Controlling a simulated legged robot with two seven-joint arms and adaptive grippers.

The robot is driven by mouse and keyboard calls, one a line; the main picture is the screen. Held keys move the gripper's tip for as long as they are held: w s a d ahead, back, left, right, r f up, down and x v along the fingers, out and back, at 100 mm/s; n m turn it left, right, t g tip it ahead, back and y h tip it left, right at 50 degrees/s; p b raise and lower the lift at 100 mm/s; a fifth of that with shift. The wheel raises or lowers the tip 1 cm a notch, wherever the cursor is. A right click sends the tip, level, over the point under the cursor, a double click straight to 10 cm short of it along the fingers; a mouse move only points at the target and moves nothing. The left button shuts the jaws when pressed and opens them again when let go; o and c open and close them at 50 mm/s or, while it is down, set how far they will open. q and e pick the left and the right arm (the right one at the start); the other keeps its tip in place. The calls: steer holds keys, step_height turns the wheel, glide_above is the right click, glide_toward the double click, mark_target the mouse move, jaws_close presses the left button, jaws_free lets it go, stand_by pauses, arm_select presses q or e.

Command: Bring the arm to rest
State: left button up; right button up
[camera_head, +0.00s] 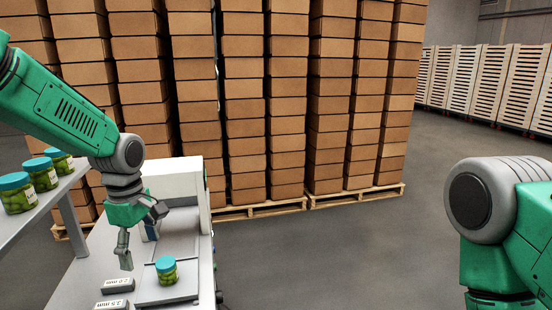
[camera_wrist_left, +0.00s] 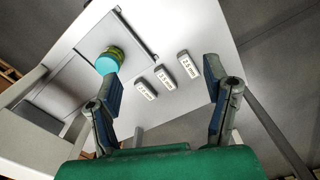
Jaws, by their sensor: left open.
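My left arm (camera_head: 70,105) reaches in from the left in the head view. My left gripper (camera_head: 140,232) hangs over the white bench, open and empty. In the left wrist view its two fingers (camera_wrist_left: 165,110) stand wide apart with nothing between them. A jar with a teal lid (camera_head: 166,270) stands upright on the plate of the bench, to the right of the gripper and apart from it; it also shows in the left wrist view (camera_wrist_left: 108,62). My right arm (camera_head: 495,215) shows at the right edge, its gripper out of view.
Gauge blocks (camera_head: 117,285) marked in mm lie on the bench (camera_head: 75,280). Several teal-lidded jars (camera_head: 42,174) stand on a shelf at the left. Stacked cartons (camera_head: 240,100) on pallets (camera_head: 355,196) stand behind. The floor (camera_head: 350,250) between bench and right arm is clear.

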arm_select(q)
steer(key=s+d+f+m+h, duration=0.1)
steer(key=s+f+m, duration=0.3)
steer(key=s+f, duration=0.55)
steer(key=s+d+f+m, duration=0.1)
steer(key=s+f+m, duration=0.4)
steer(key=f, duration=0.8)
steer(key=s+a+f+m, duration=0.1)
steer(key=s+f+m, duration=0.2)
steer(key=s, duration=0.8)
steer(key=s+a+f+m, duration=0.2)
steer(key=s+f+m, duration=0.1)
steer(key=s, duration=0.7)
step_height(320, 180, down, 13)
steer(key=w+d+m+y+b, duration=0.1)
steer(key=m+b, duration=0.1)
steer(key=b, duration=1.1)
steer(key=shift+w+t, duration=0.3)
arm_select(e)
step_height(320, 180, down, 14)
steer(key=shift+w+r, duration=0.2)
steer(key=shift+r, duration=0.05)
